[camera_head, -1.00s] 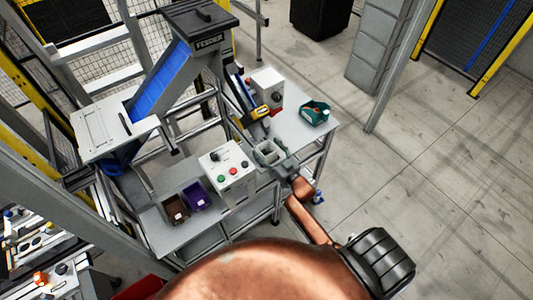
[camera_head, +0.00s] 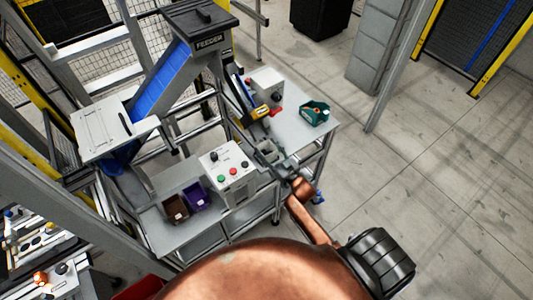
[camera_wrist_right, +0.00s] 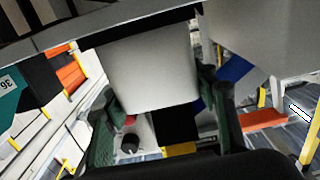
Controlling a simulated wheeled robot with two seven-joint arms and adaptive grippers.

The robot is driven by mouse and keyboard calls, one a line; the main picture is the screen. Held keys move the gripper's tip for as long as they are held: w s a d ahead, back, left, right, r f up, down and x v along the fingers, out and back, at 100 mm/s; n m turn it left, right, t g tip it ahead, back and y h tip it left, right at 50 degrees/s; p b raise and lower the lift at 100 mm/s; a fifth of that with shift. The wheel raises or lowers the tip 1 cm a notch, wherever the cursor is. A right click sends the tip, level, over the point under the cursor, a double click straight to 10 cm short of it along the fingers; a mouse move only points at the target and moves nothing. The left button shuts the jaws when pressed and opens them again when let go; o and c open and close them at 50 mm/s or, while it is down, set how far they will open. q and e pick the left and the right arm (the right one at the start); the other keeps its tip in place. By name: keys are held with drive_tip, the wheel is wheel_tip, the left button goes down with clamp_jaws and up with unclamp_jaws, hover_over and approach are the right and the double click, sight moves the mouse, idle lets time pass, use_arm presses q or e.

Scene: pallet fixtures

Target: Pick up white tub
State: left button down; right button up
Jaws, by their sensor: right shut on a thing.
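The white tub (camera_head: 267,149) looks pale grey in the head view, at the near edge of the grey bench, right of the white button box. In the right wrist view the tub (camera_wrist_right: 148,70) is a large pale block between the two dark green fingers. My right gripper (camera_head: 275,157) reaches it from the lower right and is shut on it; the fingers also show in the wrist view (camera_wrist_right: 165,125). The tub's underside is hidden, so I cannot tell if it touches the bench. My left gripper is not in view.
A white button box (camera_head: 228,172) stands close left of the tub. Brown (camera_head: 175,209) and purple (camera_head: 197,196) bins sit further left. A green bin (camera_head: 314,113) and a second white control box (camera_head: 266,88) are behind. The feeder (camera_head: 205,38) rises at the back. Open floor lies right.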

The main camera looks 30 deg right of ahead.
drive_tip(key=shift+r, duration=0.1)
drive_tip(key=shift+r, duration=0.6)
drive_tip(key=shift+s, duration=0.3)
drive_tip(key=s+d+b, duration=0.1)
drive_tip(key=s+b, duration=0.1)
drive_tip(key=s, duration=1.5)
drive_tip(key=shift+s+d+r+p, duration=0.1)
drive_tip(key=shift+r+p, duration=1.2)
drive_tip(key=shift+p, duration=0.05)
drive_tip(key=shift+s+d+r+p, duration=0.1)
drive_tip(key=shift+r+p, duration=1.2)
drive_tip(key=shift+p, duration=0.05)
